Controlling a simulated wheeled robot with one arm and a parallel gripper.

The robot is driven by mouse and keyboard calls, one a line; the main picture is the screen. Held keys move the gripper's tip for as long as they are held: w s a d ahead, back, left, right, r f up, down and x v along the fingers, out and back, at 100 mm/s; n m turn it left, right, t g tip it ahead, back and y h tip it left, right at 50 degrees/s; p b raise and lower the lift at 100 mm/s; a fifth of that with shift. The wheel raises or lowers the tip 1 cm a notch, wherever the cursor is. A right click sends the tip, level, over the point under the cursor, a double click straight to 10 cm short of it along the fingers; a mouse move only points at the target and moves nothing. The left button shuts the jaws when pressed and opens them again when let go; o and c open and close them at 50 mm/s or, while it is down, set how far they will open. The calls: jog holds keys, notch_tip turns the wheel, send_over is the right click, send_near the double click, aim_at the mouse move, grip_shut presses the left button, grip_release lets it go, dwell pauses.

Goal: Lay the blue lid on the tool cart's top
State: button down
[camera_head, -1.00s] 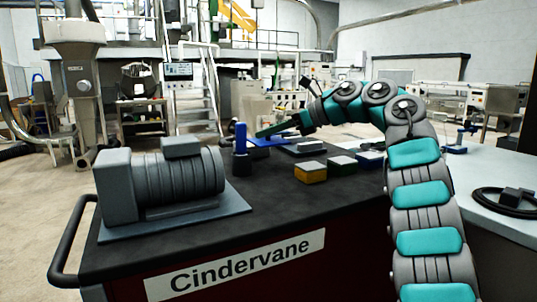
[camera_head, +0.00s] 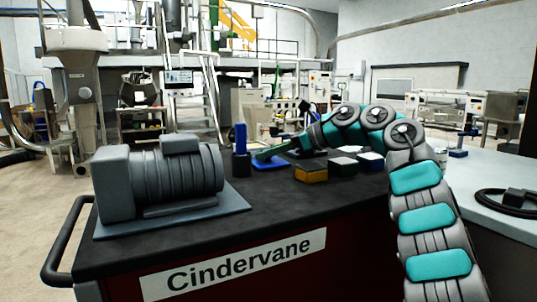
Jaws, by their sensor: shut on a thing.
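The blue lid (camera_head: 271,164) is a flat blue piece near the far edge of the tool cart's dark top (camera_head: 240,217). It lies level, on the top or just above it; I cannot tell if it touches. My gripper (camera_head: 266,155) reaches in from the right with its teal fingers low over the lid and is shut on it. The fingers hide part of the lid, and the exact grip is too small to see. The cart has a red front with a "Cindervane" label (camera_head: 235,261).
A grey motor (camera_head: 175,180) on a plate fills the cart's left. A blue upright piece in a black holder (camera_head: 241,165) stands just left of the lid. Yellow (camera_head: 311,173), green-sided and blue-sided blocks sit to the right. The front middle of the top is clear.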

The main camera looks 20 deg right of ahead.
jog(key=shift+f, duration=0.15)
jog(key=c, duration=0.6)
grip_release()
jog(key=shift+s+d+r, duration=0.1)
jog(key=shift+d+r, duration=0.05)
jog(key=shift+r, duration=0.1)
jog(key=p+v, duration=0.1)
jog(key=v, duration=1)
jog(key=shift+s+d+p, duration=0.25)
jog(key=shift+p, duration=0.1)
